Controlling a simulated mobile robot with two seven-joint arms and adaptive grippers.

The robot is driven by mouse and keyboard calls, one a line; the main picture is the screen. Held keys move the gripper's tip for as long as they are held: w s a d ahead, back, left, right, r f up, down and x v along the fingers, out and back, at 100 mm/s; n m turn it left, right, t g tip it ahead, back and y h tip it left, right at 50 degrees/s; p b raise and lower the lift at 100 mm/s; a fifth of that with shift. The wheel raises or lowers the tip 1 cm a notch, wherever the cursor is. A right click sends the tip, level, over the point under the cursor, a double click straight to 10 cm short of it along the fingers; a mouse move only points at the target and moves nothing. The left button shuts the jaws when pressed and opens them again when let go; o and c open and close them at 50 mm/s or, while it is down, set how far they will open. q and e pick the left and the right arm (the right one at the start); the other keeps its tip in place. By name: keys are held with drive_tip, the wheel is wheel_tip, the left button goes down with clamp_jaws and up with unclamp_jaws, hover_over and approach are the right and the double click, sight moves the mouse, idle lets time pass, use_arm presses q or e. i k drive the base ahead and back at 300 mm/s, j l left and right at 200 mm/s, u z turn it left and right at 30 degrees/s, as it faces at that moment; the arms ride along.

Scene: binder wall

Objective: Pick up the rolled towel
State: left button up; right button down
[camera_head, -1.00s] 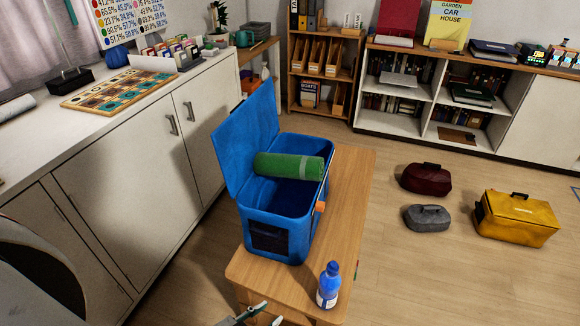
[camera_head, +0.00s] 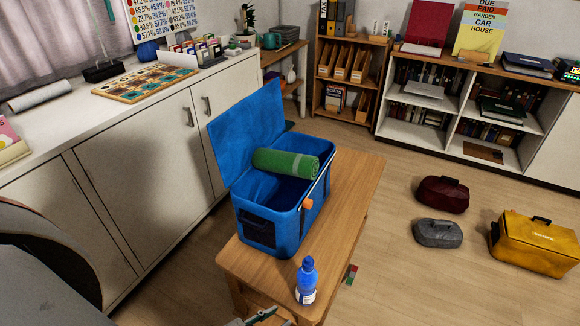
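The rolled towel (camera_head: 300,162) is green with a paler band near its right end. It lies tilted across the top of an open blue cooler box (camera_head: 270,228), partly inside its mouth. The cooler stands on a wooden bench (camera_head: 345,215), with its lid (camera_head: 247,130) raised on the left. My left gripper (camera_head: 275,319) shows only at the bottom edge, cut off by the frame. Its fingertips look apart with nothing between them, and it is well short of the towel. My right gripper is not in view.
A blue bottle (camera_head: 306,281) stands on the bench's near end, in front of the cooler. White cabinets (camera_head: 150,150) line the left. Dark red (camera_head: 442,194), grey (camera_head: 438,233) and yellow (camera_head: 535,240) bags lie on the floor at right.

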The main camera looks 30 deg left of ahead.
sight(285, 162)
drive_tip(key=l+u, duration=0.5)
drive_tip(key=l, duration=0.45)
drive_tip(key=l+u, duration=0.3)
drive_tip(key=l, duration=0.15)
drive_tip(key=i+l+u, duration=0.1)
drive_tip(key=l+u, duration=0.2)
drive_tip(key=l, duration=0.2)
drive_tip(key=i+l+u, duration=0.4)
drive_tip(key=l, duration=0.15)
drive_tip(key=l+u, duration=0.2)
drive_tip(key=l, duration=0.1)
